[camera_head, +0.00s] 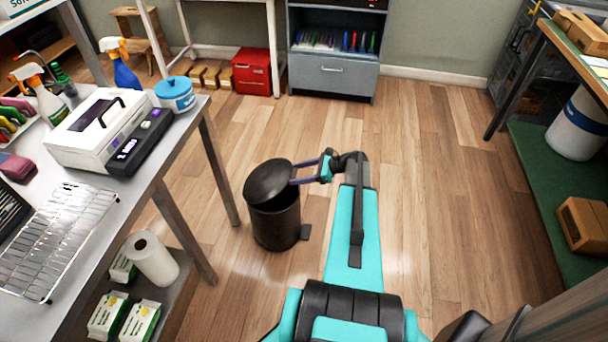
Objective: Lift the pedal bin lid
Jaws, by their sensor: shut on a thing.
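The dark pedal bin (274,227) stands upright on the wooden floor, in the middle left of the head view. Its round dark lid (267,181) is tilted, with the edge toward my gripper raised off the rim. A dark gap shows between lid and bin on that side. The exact contact at the fingertips is too small to see.
A table (185,150) with a white device and spray bottles stands left of the bin, one leg close to it. A grey cabinet (332,78) and red box (251,71) are at the back. A green shelf (545,185) is at right. The floor between is clear.

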